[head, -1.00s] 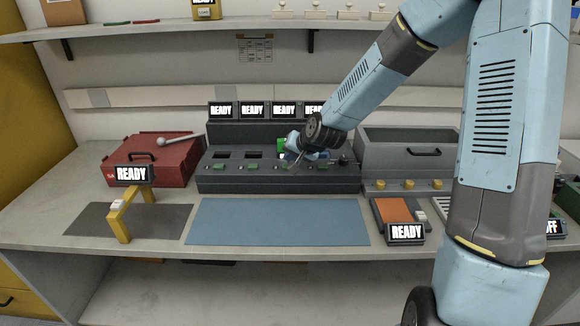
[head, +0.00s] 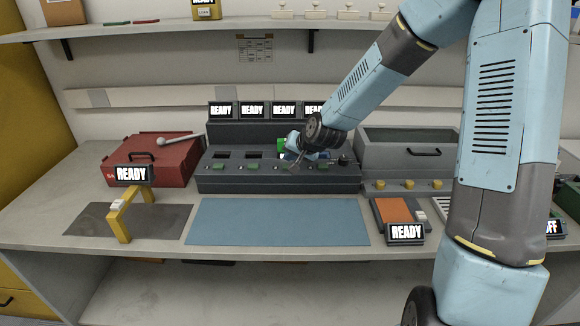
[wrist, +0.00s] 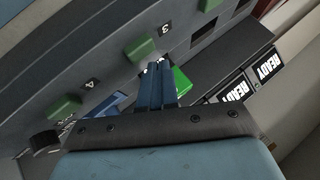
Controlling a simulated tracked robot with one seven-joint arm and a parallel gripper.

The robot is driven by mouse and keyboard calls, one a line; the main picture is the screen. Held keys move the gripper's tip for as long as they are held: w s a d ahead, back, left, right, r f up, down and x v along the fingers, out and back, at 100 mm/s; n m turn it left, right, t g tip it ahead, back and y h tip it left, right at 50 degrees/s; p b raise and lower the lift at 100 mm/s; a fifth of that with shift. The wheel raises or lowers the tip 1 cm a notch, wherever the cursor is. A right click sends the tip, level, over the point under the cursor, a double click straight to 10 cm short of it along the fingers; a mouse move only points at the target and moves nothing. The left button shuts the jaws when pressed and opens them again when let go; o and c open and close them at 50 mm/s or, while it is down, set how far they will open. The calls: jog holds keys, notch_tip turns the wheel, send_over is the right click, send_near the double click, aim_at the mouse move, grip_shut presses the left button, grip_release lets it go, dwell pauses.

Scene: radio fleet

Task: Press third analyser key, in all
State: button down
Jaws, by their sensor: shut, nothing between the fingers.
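The dark grey analyser (head: 230,182) stands at the back middle of the bench, with a row of green keys. In the wrist view the green key beside the numeral 3 (wrist: 138,48) lies just past my fingertips. Another green key, beside the numeral 4 (wrist: 62,107), is at the lower left. My gripper (wrist: 157,66) is shut and empty, its tips close to the third key; I cannot tell if they touch it. In the head view my gripper (head: 298,160) hangs over the analyser's right half and partly hides it. The analyser screens (head: 284,110) read READY, the rightmost partly covered.
A green block (wrist: 181,84) and a blue block (wrist: 105,103) sit beside my fingers at the analyser. A red case (head: 150,165) stands left, a grey bin (head: 410,160) right. A blue mat (head: 275,220) lies clear in front. A shelf (head: 250,25) runs above.

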jog(key=shift+f, duration=0.8)
dwell(0.9)
jog(key=shift+r, duration=0.9)
jog(key=shift+r, duration=2.5)
jog(key=shift+s, duration=0.1)
